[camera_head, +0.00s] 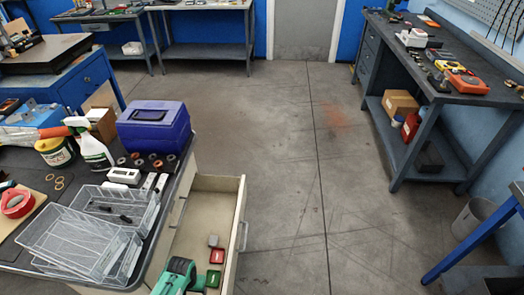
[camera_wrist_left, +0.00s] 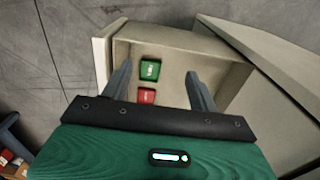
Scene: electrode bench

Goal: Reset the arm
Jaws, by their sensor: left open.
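My left gripper (camera_head: 194,277), with a green housing, is at the bottom of the head view, over the open drawer (camera_head: 234,205). In the left wrist view its two grey fingers (camera_wrist_left: 159,70) are spread apart with nothing held between them. A green block (camera_wrist_left: 149,70) and a red block (camera_wrist_left: 146,96) lie on the drawer floor below the fingers. The grey block is not visible in the wrist view. My right gripper is not in view.
The bench above the drawer holds clear trays (camera_head: 75,243), a blue-purple box (camera_head: 153,127), a spray bottle (camera_head: 93,150) and a red tape roll (camera_head: 16,203). A tool bench (camera_head: 455,90) stands at right. The floor (camera_head: 300,150) between is clear.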

